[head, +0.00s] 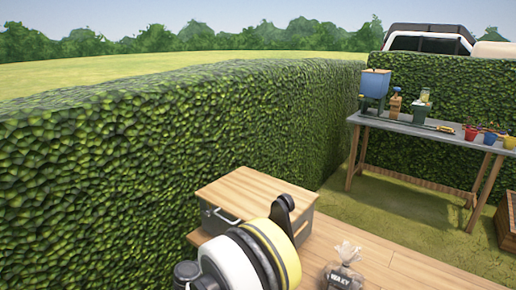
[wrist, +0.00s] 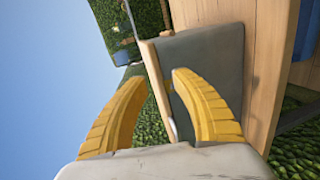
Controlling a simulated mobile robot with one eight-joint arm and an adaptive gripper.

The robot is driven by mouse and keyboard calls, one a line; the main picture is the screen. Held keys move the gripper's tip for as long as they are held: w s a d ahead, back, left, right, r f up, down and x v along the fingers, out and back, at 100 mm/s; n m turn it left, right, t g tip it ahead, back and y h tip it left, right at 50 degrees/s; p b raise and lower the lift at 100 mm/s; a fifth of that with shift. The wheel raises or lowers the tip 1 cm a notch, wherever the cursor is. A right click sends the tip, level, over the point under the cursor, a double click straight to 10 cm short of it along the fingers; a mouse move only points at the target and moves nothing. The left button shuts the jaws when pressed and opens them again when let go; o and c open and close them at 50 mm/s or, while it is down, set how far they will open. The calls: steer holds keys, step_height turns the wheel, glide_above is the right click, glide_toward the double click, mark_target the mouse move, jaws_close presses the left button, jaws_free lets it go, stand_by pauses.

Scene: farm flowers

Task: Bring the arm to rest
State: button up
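My gripper (wrist: 155,82) shows in the wrist view with its two yellow fingers spread apart and nothing between them. Behind the fingers is a grey box with a wooden lid (wrist: 158,90), seen turned on its side. I cannot tell how far the fingertips are from it. In the head view, part of my arm with white, black and yellow bands stands at the bottom centre. The gripper itself does not show there.
A grey box with a wooden lid (head: 250,192) stands on wooden planks (head: 385,262) beside a clear bag (head: 344,276). A tall hedge (head: 150,160) runs along the left. A grey-topped table (head: 400,123) at the back right holds a blue container (head: 375,84), bottles and small pots.

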steer(key=s+d+r+m+g+y, duration=0.2)
steer(key=s+d+r, duration=0.2)
steer(key=d+r, duration=0.35)
steer(key=s+d+r+m+g+y, duration=0.1)
steer(key=s+d+r+g+y, duration=0.1)
steer(key=s+d+r, duration=0.5)
steer(key=s+d+m+y, duration=0.3)
steer(key=s, duration=0.7)
steer(key=s+d+m+y, duration=0.2)
steer(key=s+d+m, duration=0.1)
steer(key=s, duration=0.7)
steer(key=shift+s+d+r+g+y, duration=0.3)
steer(key=shift+s+d+y, duration=0.1)
steer(key=shift+d, duration=0.3)
